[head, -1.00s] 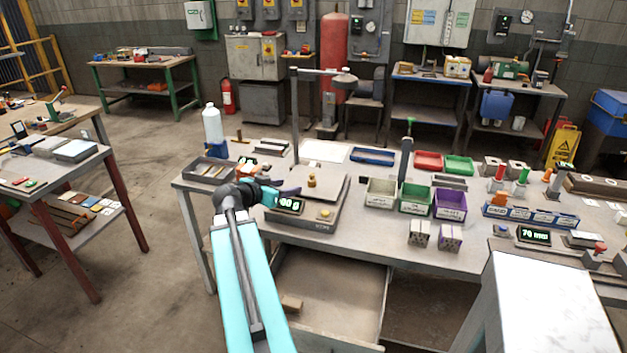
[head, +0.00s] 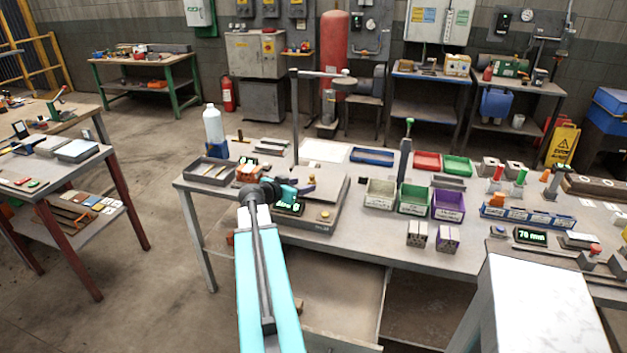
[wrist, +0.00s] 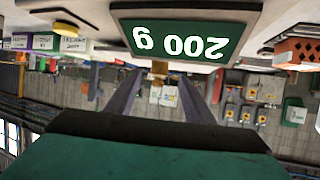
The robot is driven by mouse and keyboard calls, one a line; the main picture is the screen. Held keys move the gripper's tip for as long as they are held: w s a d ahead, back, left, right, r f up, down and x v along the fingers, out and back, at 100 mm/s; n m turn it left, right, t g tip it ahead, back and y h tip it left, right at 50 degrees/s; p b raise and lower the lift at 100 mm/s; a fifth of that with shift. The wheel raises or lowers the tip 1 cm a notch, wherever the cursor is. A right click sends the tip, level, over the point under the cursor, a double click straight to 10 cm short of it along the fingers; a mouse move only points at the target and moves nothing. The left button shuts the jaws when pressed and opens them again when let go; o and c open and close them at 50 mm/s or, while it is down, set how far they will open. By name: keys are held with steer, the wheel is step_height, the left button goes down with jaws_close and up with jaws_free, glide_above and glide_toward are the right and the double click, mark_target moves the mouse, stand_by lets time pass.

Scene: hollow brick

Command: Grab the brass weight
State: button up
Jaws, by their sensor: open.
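The small brass weight (head: 312,179) stands on the pan of the bench scale (head: 335,205). It also shows in the wrist view (wrist: 160,68), small and beyond the scale's display. My gripper (head: 303,188) is at the scale's left side, close to the weight and above the display. In the wrist view my gripper (wrist: 158,90) has its two fingers apart, with the weight in the gap between their tips as seen from there. I cannot tell how far the tips reach around it. The green display (wrist: 187,40) reads 200 g, upside down.
An orange hollow brick (wrist: 297,52) sits beside the scale. A stand post (head: 295,115) with an arm rises behind the scale. A grey tray (head: 209,171) is to the left, labelled bins (head: 414,198) to the right. An open drawer (head: 335,295) is below.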

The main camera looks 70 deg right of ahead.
mark_target(309, 183)
steer(key=shift+d, duration=0.15)
steer(key=shift+p+x, duration=0.9)
steer(key=shift+x, duration=0.05)
steer(key=shift+p+x, duration=0.6)
steer(key=shift+x, duration=0.9)
jaws_close()
